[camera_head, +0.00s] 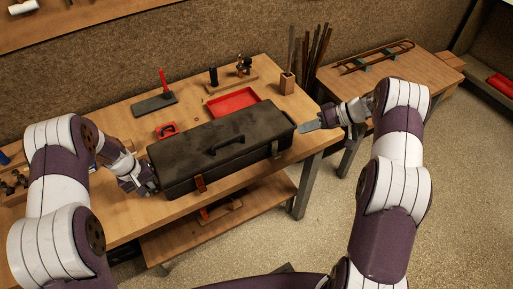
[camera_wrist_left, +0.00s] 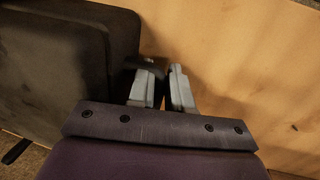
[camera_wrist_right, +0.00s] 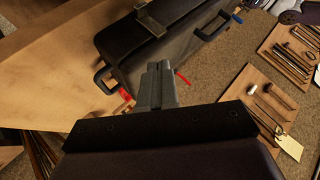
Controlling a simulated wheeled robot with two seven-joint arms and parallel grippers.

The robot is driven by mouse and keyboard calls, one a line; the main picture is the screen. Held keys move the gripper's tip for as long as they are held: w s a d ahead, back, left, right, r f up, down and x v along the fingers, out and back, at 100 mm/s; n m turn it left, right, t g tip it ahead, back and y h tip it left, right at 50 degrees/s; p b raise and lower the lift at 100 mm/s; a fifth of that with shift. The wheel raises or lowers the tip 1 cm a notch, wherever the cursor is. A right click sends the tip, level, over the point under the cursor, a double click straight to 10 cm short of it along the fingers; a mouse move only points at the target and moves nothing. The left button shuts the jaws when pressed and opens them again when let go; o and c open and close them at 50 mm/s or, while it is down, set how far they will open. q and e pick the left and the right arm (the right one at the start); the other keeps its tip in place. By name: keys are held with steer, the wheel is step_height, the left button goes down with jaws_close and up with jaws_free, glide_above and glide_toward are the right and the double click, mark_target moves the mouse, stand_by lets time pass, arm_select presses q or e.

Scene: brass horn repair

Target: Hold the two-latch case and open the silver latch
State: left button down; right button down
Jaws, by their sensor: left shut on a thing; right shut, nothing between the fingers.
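A metal latch (camera_wrist_right: 150,20) also shows in the right wrist view. My left gripper (camera_head: 150,187) is at the case's left end, shut on a dark side handle (camera_wrist_left: 147,64), partly hidden by the fingers. My right gripper (camera_head: 307,127) is shut and empty, just off the case's right end.
Behind the case are a red tray (camera_head: 232,102), a small red box (camera_head: 166,130) and a dark plate (camera_head: 154,105). A cup of rods (camera_head: 287,82) stands at the bench's back right. A second table (camera_head: 428,72) stands farther right, with open floor in front.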

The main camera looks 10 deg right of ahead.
mark_target(276, 150)
steer(key=d+h, duration=0.1)
steer(key=d+f+h, duration=0.1)
steer(key=d, duration=0.1)
steer(key=d+f+g+h, duration=0.1)
steer(key=shift+s+d+f+n, duration=0.15)
steer(key=shift+d+f+n, duration=0.05)
steer(key=shift+d+n, duration=0.2)
steer(key=shift+a+f, duration=0.1)
steer(key=shift+a, duration=0.05)
steer(key=x, duration=0.9)
steer(key=shift+f, duration=0.15)
steer(key=a, duration=0.3)
steer(key=shift+s+a+f, duration=0.2)
steer(key=shift+s, duration=0.2)
steer(key=shift+s+a, duration=0.15)
steer(key=shift+a, duration=0.25)
